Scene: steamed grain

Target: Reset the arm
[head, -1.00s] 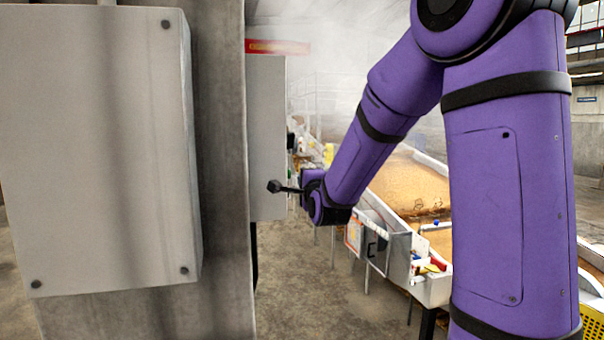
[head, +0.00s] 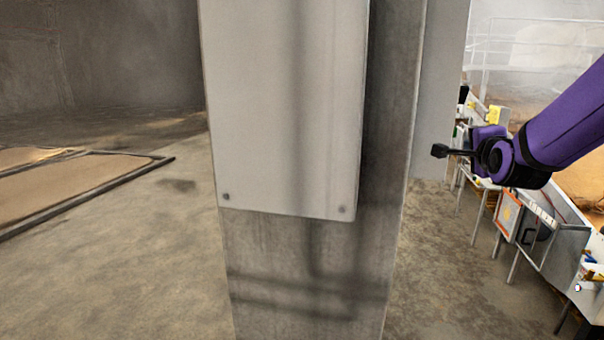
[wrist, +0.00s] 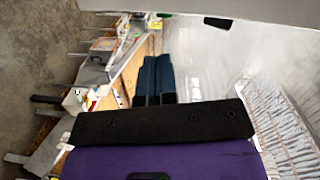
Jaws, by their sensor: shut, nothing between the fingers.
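My arm (head: 575,120) reaches in from the right edge of the head view, bent at its black wrist joint. My gripper (wrist: 156,60) shows in the wrist view as two dark blue fingers side by side, shut with nothing between them. In the head view the fingers are hidden behind the wrist. The gripper is out in the air, and I see it touching nothing.
Metal worktables (head: 560,250) with small items stand beyond at the right. Open floor (head: 120,250) lies left, with a low framed bed (head: 60,185).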

